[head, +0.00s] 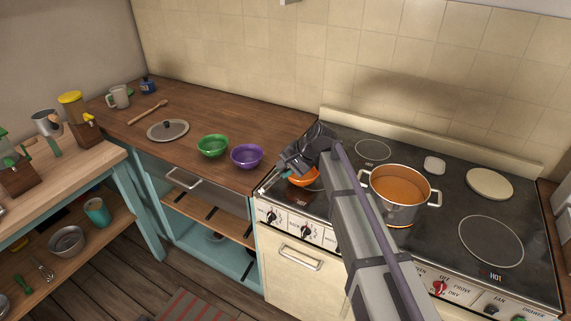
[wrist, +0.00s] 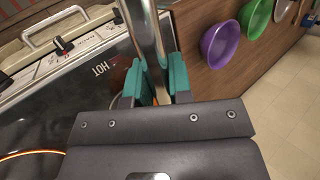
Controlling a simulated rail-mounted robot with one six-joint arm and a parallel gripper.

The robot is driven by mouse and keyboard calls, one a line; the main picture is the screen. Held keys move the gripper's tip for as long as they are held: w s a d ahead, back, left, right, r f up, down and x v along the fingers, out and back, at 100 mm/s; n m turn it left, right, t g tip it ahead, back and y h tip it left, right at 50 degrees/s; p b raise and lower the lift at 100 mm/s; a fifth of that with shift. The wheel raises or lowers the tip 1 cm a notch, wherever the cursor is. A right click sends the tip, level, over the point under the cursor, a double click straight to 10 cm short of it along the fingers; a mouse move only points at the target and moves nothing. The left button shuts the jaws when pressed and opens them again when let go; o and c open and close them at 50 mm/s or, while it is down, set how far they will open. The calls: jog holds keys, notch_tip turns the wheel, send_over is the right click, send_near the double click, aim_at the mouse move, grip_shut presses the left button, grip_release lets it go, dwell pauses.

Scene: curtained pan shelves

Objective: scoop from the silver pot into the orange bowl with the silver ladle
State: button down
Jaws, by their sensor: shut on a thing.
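My gripper (head: 285,165) is over the stove's left front corner, left of the pot. In the wrist view its teal fingers (wrist: 157,76) are shut on the metal handle of the silver ladle (wrist: 148,32). The ladle's scoop end is hidden, so I cannot tell what is in it. The orange bowl (head: 304,180) is on the stove, below and partly behind my gripper. The silver pot (head: 404,213), with two side handles and orange contents, stands to the right, behind my forearm. A burner glows under it.
A purple bowl (head: 247,156) and a green bowl (head: 212,146) stand on the wooden counter left of the stove. A lid (head: 168,130) and a wooden spoon (head: 147,113) lie farther left. A white plate (head: 489,184) lies at the stove's back right.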

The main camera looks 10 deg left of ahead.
jog(key=shift+w+a+r+h+p, duration=0.15)
jog(key=shift+r+h+p, duration=0.35)
jog(key=shift+p, duration=0.4)
jog(key=shift+w+a+r+g+h+p, duration=0.1)
jog(key=shift+r+g+h+p, duration=0.1)
jog(key=shift+g+h+p, duration=0.3)
jog(key=shift+a+r+g+h+p, duration=0.1)
jog(key=shift+r+g+h+p, duration=0.1)
jog(key=shift+h+p, duration=0.5)
jog(key=shift+a+r+g+h+p, duration=0.1)
jog(key=shift+g+h+p, duration=0.25)
jog(key=shift+h, duration=0.35)
jog(key=shift+n+h, duration=0.3)
jog(key=shift+h, duration=0.4)
jog(key=shift+g, duration=0.35)
